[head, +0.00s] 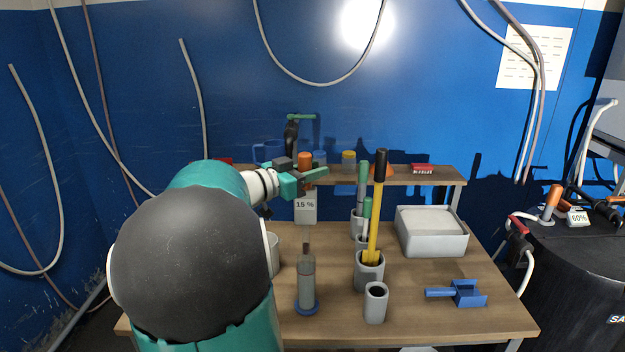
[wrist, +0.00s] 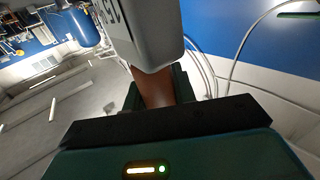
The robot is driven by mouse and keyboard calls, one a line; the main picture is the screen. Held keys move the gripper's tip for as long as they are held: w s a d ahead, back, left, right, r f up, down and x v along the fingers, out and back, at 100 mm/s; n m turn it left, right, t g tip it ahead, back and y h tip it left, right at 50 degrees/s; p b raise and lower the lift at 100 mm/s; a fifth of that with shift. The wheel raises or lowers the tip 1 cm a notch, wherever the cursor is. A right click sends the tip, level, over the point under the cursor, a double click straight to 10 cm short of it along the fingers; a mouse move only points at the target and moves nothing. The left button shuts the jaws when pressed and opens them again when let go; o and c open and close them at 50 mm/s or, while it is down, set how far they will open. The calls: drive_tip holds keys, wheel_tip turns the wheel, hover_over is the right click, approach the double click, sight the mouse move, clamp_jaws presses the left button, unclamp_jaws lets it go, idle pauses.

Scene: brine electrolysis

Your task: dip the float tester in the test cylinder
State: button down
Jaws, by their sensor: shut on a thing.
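My gripper (head: 306,177) is shut on the orange grip of an upright tester with a grey body marked "15 %" (head: 306,207), which I take as the float tester. In the wrist view, its grey body (wrist: 150,35) and orange-brown grip (wrist: 153,88) show at my gripper (wrist: 155,100). The test cylinder (head: 307,290), clear grey with a blue foot, stands upright on the table, below the tester in the picture. A thin dark stem (head: 307,250) shows at the cylinder's mouth; I cannot tell whether it joins the tester.
A grey holder with a yellow-handled tool (head: 375,220), an empty grey cup (head: 376,305), a blue scoop (head: 463,294) and a white-filled tray (head: 432,240) stand to the right. A shelf (head: 400,177) runs behind. An orange-handled "60%" item (head: 552,202) is on the black drum.

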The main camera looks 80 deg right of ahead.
wheel_tip(320, 180, up, 14)
idle(1.3)
drive_tip(key=shift+r, duration=0.1)
